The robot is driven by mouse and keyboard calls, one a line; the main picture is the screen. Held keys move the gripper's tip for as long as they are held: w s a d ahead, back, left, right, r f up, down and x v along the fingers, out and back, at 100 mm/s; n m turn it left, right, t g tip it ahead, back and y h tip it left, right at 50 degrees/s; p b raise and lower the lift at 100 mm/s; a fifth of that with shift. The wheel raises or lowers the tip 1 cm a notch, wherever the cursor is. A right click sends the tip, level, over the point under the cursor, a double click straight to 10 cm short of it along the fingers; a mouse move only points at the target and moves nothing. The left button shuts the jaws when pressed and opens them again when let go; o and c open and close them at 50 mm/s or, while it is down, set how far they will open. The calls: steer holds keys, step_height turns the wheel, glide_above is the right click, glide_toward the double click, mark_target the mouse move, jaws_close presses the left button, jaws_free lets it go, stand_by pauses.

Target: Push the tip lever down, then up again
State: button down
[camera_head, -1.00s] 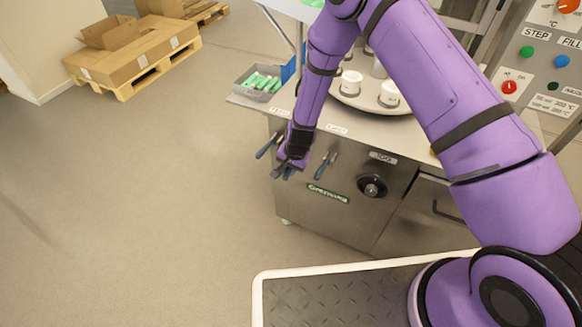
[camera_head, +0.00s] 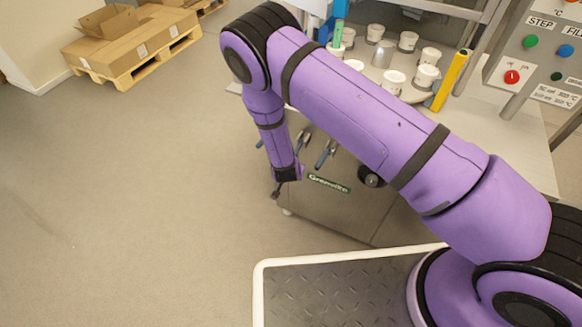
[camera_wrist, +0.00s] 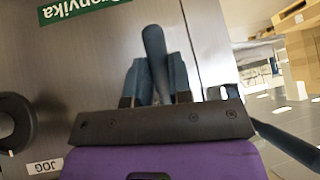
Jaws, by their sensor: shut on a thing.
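My gripper (camera_head: 278,190) hangs in front of the filling machine's steel front, fingers pointing down. In the wrist view, the fingers (camera_wrist: 153,72) stand on both sides of a blue-grey lever handle, the tip lever (camera_wrist: 153,45), and are shut on it. Its rounded end sticks out past the fingertips and its base is hidden by my gripper. In the head view, I cannot clearly see the grip itself. Other blue-handled levers are near: one at the left edge (camera_head: 260,144) and one to the right (camera_head: 325,155).
The JOG knob (camera_head: 371,176) is right of the levers. The machine top carries several white cups (camera_head: 393,82) and a yellow bar (camera_head: 450,80). A pallet with cardboard boxes (camera_head: 130,42) stands far left. The floor left of the machine is clear.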

steer(key=shift+f, duration=0.1)
stand_by(0.3)
steer(key=c, duration=1)
jaws_free()
steer(key=shift+c, duration=0.2)
steer(key=v, duration=1)
steer(key=shift+s+r, duration=0.25)
steer(key=shift+s, duration=0.05)
steer(key=shift+a, duration=0.1)
